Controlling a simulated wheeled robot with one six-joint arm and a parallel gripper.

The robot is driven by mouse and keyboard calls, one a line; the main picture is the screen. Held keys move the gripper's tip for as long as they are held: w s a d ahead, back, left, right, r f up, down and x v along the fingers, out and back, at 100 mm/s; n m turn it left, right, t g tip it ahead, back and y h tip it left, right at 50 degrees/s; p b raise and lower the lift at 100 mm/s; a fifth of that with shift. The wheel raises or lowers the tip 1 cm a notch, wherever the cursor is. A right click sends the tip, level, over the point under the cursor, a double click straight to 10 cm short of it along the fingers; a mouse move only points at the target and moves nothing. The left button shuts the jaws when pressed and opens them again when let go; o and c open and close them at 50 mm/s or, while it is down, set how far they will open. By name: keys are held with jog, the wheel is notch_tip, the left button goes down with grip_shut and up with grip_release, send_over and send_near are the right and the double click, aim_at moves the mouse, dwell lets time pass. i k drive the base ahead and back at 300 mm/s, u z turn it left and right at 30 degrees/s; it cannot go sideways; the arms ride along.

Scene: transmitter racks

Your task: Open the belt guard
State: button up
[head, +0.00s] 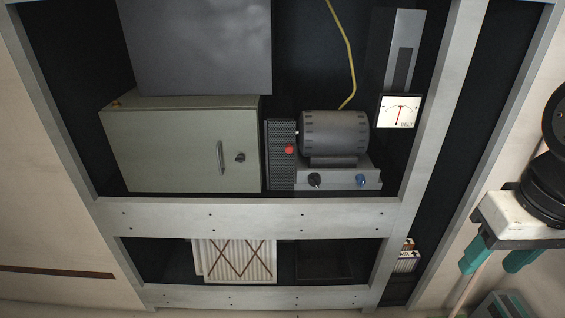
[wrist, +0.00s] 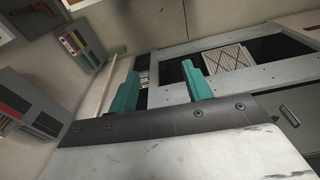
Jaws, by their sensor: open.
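The belt guard (head: 280,140) appears to be the dark perforated panel left of the grey ribbed motor (head: 335,133) in the rack, in the head view. A red knob (head: 290,149) sits on its right side. The guard looks closed, standing upright against the motor's end. My gripper (head: 498,260) is at the right edge of the head view, outside the rack frame and well away from the guard. Its teal fingers are apart with nothing between them, and they also show in the wrist view (wrist: 160,82). The guard is not visible in the wrist view.
A grey-green cabinet (head: 180,150) with a handle stands left of the guard. Below the motor is a base with a black knob (head: 314,180) and a blue knob (head: 361,180). A rack upright (head: 437,110) stands between my gripper and the motor. A pleated filter (head: 238,261) sits below.

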aim_at(281, 133)
jog(key=z, duration=0.65)
jog(key=k, duration=1.05)
jog(key=u, duration=1.3)
jog(key=i, duration=1)
jog(key=z, duration=0.05)
